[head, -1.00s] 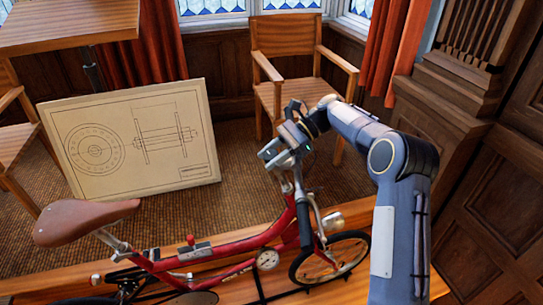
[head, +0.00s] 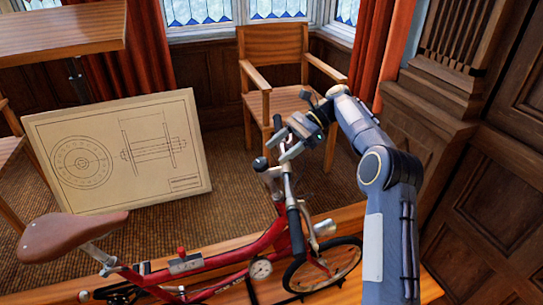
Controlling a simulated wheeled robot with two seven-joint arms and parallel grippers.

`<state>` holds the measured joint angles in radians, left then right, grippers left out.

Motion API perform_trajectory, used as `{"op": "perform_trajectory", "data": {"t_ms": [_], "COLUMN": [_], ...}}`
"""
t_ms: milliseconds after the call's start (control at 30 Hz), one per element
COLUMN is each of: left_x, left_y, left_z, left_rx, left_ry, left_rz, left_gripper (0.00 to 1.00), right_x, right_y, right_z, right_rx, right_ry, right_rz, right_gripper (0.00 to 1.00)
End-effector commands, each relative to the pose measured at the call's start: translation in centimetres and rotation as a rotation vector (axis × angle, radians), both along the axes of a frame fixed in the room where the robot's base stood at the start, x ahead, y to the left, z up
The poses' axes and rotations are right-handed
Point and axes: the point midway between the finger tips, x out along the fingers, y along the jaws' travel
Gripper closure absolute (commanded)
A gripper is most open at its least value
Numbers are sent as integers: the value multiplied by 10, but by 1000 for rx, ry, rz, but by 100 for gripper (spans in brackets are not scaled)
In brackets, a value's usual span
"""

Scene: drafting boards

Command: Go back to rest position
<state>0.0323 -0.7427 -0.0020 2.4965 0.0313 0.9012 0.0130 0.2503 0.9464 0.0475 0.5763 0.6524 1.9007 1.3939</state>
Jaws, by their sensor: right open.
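My right gripper (head: 278,150) is open in the head view, at the end of my right arm, which comes in from the lower right. It is just above the handlebar of a red bicycle (head: 230,262), near the top of its stem. I cannot tell whether the jaws touch the handlebar. My left gripper is not in view.
The bicycle, with a brown saddle (head: 68,235), stands along a wooden bench (head: 408,290). A drafting board (head: 125,195) with a wheel-and-axle drawing leans behind it. A wooden armchair (head: 275,60) stands at the back. A wooden table (head: 60,35) is at the upper left. Carved panelling fills the right.

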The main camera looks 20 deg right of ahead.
Motion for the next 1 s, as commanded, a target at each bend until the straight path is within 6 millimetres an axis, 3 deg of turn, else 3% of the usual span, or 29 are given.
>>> {"op": "perform_trajectory", "data": {"t_ms": [533, 667, 767, 867, 1000], "left_x": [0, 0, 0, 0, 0], "left_y": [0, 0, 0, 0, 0], "left_z": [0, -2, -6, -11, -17], "left_rx": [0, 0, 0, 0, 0], "left_ry": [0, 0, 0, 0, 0], "left_rz": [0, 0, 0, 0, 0], "left_gripper": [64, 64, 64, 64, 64], "right_x": [0, -8, -26, -57, -113], "right_y": [-4, -4, -2, 0, 2], "right_z": [3, 14, 32, 48, 58], "right_rx": [-1, -22, -70, -143, -263], "right_ry": [-2, -55, -160, -308, -531], "right_rz": [0, 6, 22, 57, 135], "right_gripper": [39, 39, 39, 39, 39]}}
